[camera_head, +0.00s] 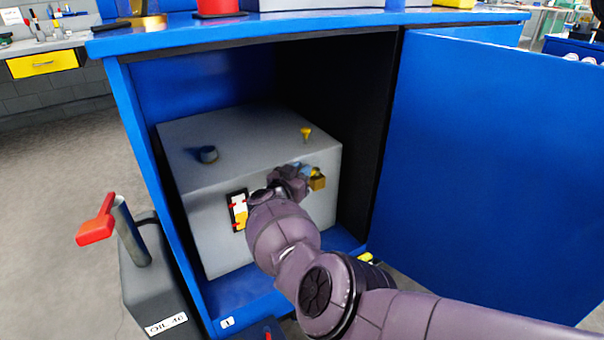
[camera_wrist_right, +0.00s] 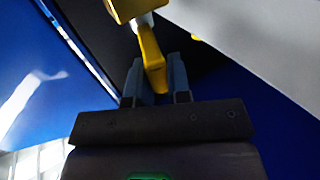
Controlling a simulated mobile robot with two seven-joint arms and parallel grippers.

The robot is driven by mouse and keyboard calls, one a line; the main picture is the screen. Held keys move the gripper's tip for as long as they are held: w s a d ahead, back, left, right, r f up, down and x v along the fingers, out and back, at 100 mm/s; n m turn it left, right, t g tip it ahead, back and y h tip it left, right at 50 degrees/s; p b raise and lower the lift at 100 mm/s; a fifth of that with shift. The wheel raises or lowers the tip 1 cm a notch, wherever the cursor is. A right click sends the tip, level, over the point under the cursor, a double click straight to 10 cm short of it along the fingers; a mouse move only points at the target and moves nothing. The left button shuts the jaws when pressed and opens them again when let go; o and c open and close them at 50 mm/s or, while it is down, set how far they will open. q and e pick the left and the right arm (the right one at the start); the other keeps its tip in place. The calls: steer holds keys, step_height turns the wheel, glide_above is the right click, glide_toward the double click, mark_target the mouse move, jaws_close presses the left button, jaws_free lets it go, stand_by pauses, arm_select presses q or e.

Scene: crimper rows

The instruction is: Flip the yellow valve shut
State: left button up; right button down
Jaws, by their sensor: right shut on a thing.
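The grey metal box (camera_head: 240,160) sits inside the open blue cabinet. The yellow valve (camera_head: 317,181) is on its front face near the right edge, partly hidden by my right gripper (camera_head: 302,172). In the right wrist view, the valve's yellow lever (camera_wrist_right: 150,50) runs down from its yellow body (camera_wrist_right: 122,8) to between the two blue fingers of my right gripper (camera_wrist_right: 156,78). The gripper is shut on the lever. My left gripper is not in view.
The blue cabinet door (camera_head: 490,160) stands open on the right. A sight gauge (camera_head: 238,208) and a small yellow fitting (camera_head: 306,133) are on the grey box. A dark oil can (camera_head: 150,285) with a red handle (camera_head: 96,226) stands at the cabinet's left.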

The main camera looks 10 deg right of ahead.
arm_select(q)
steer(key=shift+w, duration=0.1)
arm_select(e)
steer(key=shift+s+a+f, duration=0.1)
steer(key=shift+a+f, duration=0.15)
steer(key=shift+a, duration=0.15)
steer(key=c, duration=1.4)
jaws_free()
steer(key=shift+c, duration=0.2)
steer(key=o, duration=0.4)
steer(key=shift+a+r, duration=0.1)
steer(key=shift+r, duration=0.05)
steer(key=shift+d, duration=0.2)
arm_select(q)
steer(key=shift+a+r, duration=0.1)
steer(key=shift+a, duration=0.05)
arm_select(e)
steer(key=shift+s+r, duration=0.1)
